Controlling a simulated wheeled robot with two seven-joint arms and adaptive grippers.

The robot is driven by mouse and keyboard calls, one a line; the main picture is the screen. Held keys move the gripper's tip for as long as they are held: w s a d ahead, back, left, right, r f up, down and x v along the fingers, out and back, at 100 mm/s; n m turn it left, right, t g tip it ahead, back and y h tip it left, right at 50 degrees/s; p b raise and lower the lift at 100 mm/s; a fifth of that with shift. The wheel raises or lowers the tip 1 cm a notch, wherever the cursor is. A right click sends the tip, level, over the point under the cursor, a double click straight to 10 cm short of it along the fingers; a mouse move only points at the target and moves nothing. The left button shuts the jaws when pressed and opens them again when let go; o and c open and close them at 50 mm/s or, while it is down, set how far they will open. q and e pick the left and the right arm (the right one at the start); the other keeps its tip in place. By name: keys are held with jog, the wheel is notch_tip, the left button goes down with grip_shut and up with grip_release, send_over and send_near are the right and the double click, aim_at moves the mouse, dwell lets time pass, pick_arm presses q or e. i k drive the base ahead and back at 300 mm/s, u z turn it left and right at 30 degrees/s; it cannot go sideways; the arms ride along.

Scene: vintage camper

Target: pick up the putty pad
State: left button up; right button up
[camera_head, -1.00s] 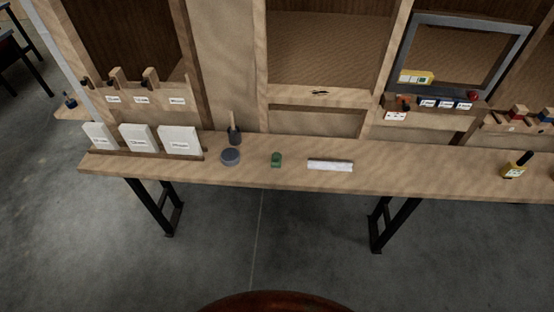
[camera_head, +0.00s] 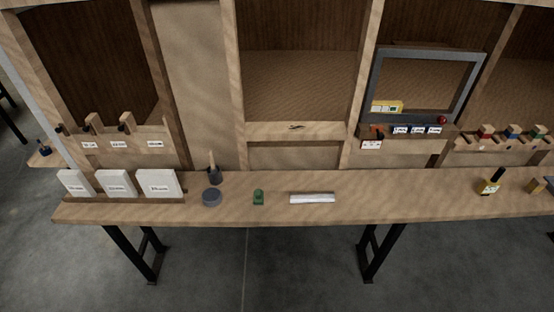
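No label marks the putty pad, so I cannot tell for sure which item it is. A round dark grey item (camera_head: 211,198) lies on the wooden bench (camera_head: 400,200), left of centre. A small green item (camera_head: 258,197) stands to its right, and a long white roll or strip (camera_head: 312,198) lies further right. These three are apart from each other. Neither of my grippers is in the head view.
A dark cup with a wooden handle (camera_head: 214,174) stands behind the grey item. White labelled boxes (camera_head: 158,184) stand in a rack at the left. A grey frame (camera_head: 424,88) stands behind. The floor in front is clear apart from bench legs.

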aim_at(259, 197)
jog(key=z, duration=0.5)
jog(key=i, duration=0.7)
jog(key=u, duration=0.05)
